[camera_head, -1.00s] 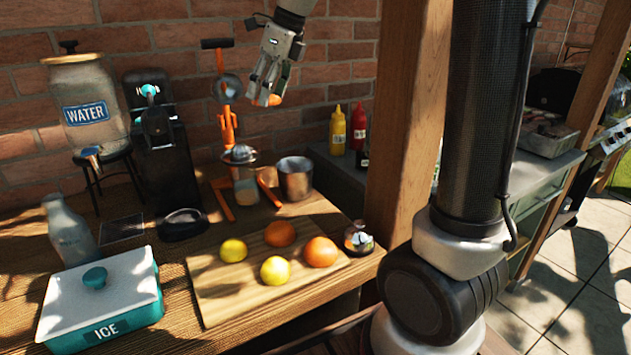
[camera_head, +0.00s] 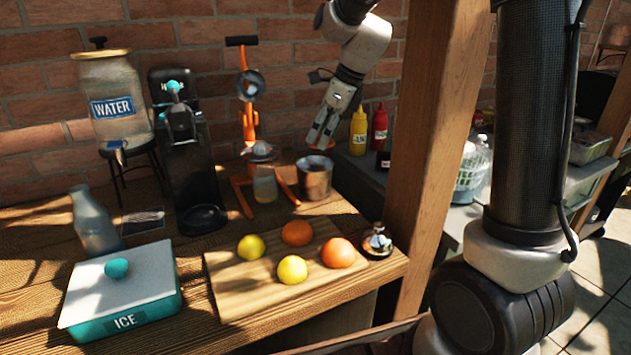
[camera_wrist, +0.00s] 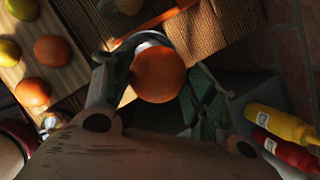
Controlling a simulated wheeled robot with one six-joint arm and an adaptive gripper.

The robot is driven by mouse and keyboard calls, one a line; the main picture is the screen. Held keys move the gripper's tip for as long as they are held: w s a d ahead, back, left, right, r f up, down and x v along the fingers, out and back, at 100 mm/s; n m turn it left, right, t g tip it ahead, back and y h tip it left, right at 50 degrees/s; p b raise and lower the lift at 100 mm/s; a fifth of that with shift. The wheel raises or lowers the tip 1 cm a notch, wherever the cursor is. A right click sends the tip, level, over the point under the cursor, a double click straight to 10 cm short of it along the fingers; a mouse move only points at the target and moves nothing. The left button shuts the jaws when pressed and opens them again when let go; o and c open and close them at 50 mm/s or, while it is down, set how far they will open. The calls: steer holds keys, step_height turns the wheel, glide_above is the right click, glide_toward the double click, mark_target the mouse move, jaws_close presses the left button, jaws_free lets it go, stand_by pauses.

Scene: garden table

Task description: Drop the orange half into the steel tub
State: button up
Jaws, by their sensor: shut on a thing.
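The steel tub (camera_head: 314,180) stands upright on the wooden table, right of the orange juice press. My gripper (camera_head: 321,138) is above the tub, pointing down, with its fingertips a little higher than the rim. In the wrist view my gripper (camera_wrist: 158,85) is shut on the orange half (camera_wrist: 158,74), whose rounded peel side faces the camera. The tub's pale rim (camera_wrist: 150,38) shows just beyond the fruit, which hides most of the tub. The tub's inside cannot be seen well.
The orange press (camera_head: 248,120) with a glass jar (camera_head: 264,185) stands close left of the tub. Mustard (camera_head: 358,132) and ketchup (camera_head: 379,128) bottles are to the right, near a wooden post (camera_head: 432,120). A cutting board (camera_head: 235,300) with whole fruits lies in front.

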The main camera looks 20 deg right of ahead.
steer(key=shift+f, duration=0.2)
steer(key=o, duration=1.2)
steer(key=shift+r, duration=0.1)
steer(key=v, duration=1.1)
steer(key=shift+s+d+r, duration=0.15)
steer(key=shift+d+r, duration=0.05)
steer(key=shift+r, duration=0.15)
